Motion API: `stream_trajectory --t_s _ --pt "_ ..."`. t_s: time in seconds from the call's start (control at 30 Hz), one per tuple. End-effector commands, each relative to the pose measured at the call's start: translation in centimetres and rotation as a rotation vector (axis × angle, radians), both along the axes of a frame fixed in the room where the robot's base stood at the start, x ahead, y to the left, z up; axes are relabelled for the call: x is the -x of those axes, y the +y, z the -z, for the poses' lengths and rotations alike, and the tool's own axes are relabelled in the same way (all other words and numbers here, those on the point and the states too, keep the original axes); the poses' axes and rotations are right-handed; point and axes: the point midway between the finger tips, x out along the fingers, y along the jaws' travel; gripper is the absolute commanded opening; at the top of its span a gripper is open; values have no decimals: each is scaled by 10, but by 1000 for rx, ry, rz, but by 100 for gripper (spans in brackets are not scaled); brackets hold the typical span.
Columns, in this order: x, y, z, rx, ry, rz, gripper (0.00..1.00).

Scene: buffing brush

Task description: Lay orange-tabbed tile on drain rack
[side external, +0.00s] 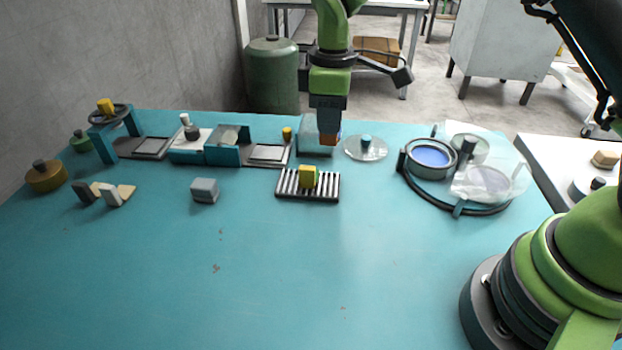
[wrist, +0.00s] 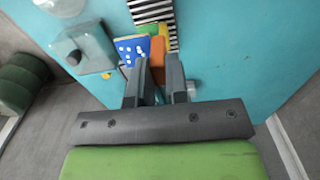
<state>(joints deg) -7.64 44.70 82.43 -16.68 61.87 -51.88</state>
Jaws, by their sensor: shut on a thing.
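My gripper (side external: 328,132) is shut on an orange tab (side external: 328,141), above the table behind the drain rack. The orange tab also shows between the fingertips in the wrist view (wrist: 157,56). Beside it in the wrist view is a blue tile face with white dots (wrist: 130,48). I cannot tell for certain how the tab and this face join. The drain rack (side external: 290,187) is black with pale slats, nearer the side camera than my gripper. A yellow block with green (side external: 309,176) stands on the rack. The rack's stripes show at the top of the wrist view (wrist: 150,9).
Trays and fixtures line the left back. A grey block (side external: 205,190) stands left of the rack. The front table is clear.

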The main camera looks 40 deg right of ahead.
Motion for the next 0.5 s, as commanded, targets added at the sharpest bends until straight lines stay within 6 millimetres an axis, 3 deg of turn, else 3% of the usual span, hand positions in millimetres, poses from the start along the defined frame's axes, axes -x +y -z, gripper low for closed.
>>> stream_trajectory --t_s 0.3,0.5 --pt "-3 3 54 1 4 -40 0" --pt "-3 2 76 2 2 -39 0"
